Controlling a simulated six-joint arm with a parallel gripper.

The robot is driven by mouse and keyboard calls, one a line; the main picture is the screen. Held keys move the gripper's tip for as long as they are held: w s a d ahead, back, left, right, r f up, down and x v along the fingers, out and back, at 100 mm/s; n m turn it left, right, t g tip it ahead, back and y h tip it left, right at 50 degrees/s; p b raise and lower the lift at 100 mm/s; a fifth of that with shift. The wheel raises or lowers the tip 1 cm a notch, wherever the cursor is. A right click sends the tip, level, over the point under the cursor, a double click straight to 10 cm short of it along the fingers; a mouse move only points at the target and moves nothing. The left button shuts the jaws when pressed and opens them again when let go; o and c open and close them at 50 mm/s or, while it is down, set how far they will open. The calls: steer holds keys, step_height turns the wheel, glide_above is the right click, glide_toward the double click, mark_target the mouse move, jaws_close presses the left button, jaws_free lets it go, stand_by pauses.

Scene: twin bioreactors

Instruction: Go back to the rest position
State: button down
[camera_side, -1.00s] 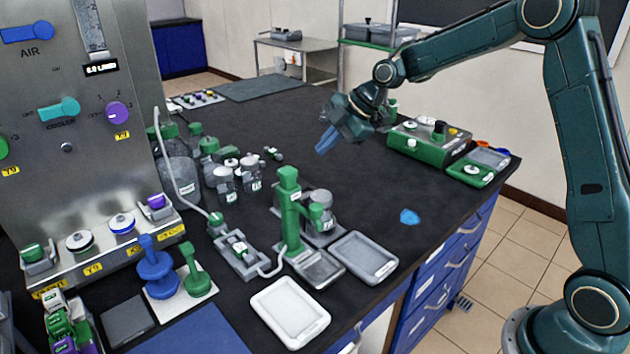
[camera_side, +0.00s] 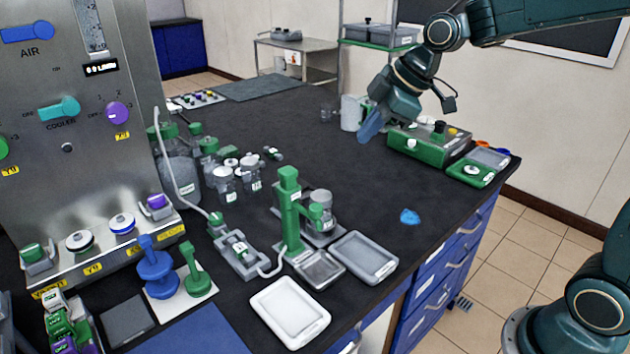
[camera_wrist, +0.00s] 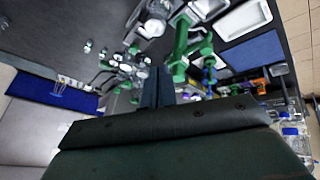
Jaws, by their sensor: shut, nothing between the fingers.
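My gripper (camera_side: 369,127) is raised above the back right part of the dark bench (camera_side: 345,185) in the side view. Its blue fingers point down and are closed together with nothing between them. In the wrist view the closed fingers (camera_wrist: 158,88) show at the middle, with the bench and its equipment beyond them. The gripper is just left of the green control box (camera_side: 425,148) in the picture; I cannot tell the gap between them.
A green stand (camera_side: 290,215), a grey tray (camera_side: 364,257) and a white tray (camera_side: 290,311) are at the front. Several bottles (camera_side: 225,180) stand beside the steel panel (camera_side: 75,130). A blue piece (camera_side: 410,216) lies near the right edge. The bench middle is clear.

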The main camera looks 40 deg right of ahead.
steer(key=s+d+m+h, duration=0.1)
steer(key=s+m, duration=0.9)
steer(key=s, duration=1.4)
steer(key=shift+f+m+h, duration=0.2)
steer(key=shift+m+h, duration=0.2)
steer(key=shift+h, duration=0.4)
